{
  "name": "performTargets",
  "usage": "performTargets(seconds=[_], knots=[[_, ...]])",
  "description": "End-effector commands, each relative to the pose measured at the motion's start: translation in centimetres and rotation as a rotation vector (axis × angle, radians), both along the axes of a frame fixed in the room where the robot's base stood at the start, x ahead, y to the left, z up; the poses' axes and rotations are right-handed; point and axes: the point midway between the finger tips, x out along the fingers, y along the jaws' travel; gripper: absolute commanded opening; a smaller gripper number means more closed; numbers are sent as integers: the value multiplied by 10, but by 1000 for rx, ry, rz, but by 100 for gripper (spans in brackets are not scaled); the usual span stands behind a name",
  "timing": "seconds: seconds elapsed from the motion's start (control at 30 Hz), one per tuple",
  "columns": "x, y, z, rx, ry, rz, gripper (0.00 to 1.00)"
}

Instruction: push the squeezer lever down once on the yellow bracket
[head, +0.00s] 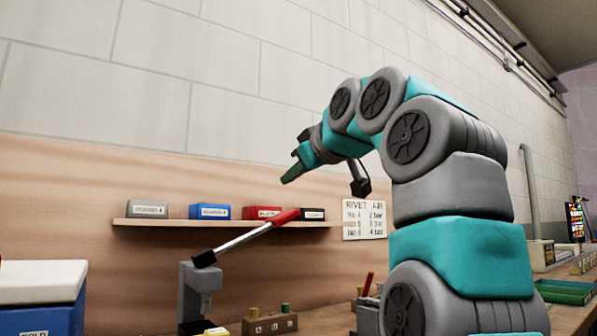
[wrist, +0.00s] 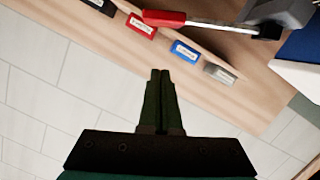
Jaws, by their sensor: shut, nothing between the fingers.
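The squeezer (head: 200,290) is a grey press on the bench at the lower left of the head view. Its lever (head: 245,237) slants up to the right and ends in a red handle (head: 285,217). A bit of yellow (head: 215,331), perhaps the yellow bracket, shows at its foot, cut by the frame edge. My gripper (head: 287,180) is shut and empty, above the red handle and apart from it. In the wrist view my gripper (wrist: 159,75) points toward the wall, and the lever (wrist: 215,26) with its red handle (wrist: 165,18) lies beyond the fingertips at the top.
A wall shelf (head: 160,222) holds a grey, a blue, a red and a black labelled box behind the lever. A blue bin with a white lid (head: 40,285) stands at the left. A wooden block with pegs (head: 270,323) sits right of the squeezer. A rivet sign (head: 364,219) hangs on the wall.

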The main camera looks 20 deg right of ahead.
Motion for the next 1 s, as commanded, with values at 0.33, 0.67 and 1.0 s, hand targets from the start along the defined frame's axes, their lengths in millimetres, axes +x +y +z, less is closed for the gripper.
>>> performTargets(seconds=[0.33,0.67,1.0], knots=[[55,11,-11,1,-1,-1,0],[61,2,-39,0,-2,0,0],[63,-3,-50,0,-1,0,0]])
